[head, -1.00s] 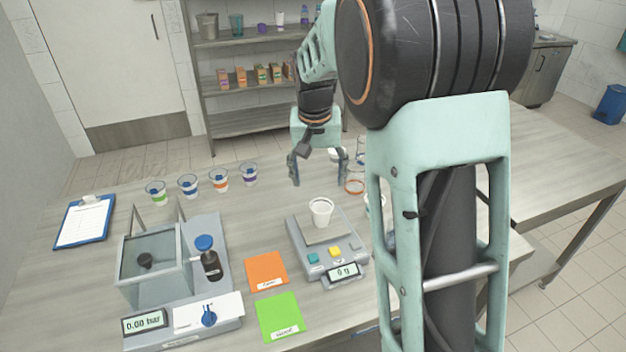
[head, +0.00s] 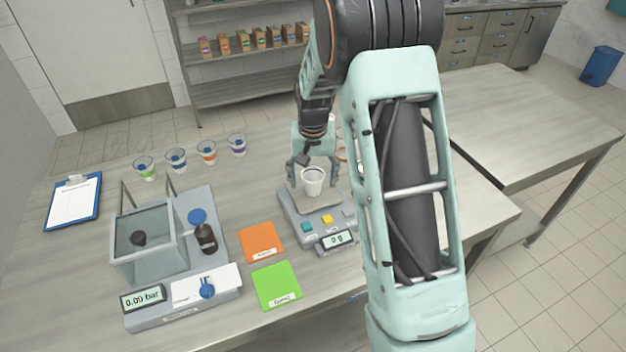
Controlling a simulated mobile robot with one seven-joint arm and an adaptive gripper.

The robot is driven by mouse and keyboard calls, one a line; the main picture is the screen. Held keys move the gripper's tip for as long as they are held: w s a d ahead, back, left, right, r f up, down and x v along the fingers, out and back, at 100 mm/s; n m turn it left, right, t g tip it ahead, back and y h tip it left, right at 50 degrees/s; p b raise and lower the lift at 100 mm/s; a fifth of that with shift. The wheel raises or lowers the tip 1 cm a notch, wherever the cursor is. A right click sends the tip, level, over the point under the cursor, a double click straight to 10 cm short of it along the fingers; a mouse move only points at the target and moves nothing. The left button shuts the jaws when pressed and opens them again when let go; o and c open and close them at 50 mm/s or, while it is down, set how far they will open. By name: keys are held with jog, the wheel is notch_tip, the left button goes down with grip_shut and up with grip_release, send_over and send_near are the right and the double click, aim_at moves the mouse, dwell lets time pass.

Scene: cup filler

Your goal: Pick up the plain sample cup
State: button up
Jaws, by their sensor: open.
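The plain white sample cup (head: 312,183) appears upright at the scale (head: 291,212), whose display reads 0 g. My gripper (head: 313,176) is open, with its fingers on the left and right of the cup at about the height of its rim. The cup looks to be in front of or between the fingers; I cannot tell which, nor whether they touch it. The cup covers part of the space between the fingers.
Several cups with coloured bands (head: 207,152) stand at the back left. A glass chamber device (head: 150,240) with a pressure display is at left. Orange (head: 260,243) and green (head: 276,286) mats lie left of the scale. A clipboard (head: 74,203) lies far left.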

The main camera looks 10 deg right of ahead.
jog(key=shift+f, duration=0.55)
jog(key=c, duration=0.8)
jog(key=shift+c, duration=0.2)
jog(key=shift+w+r, duration=0.1)
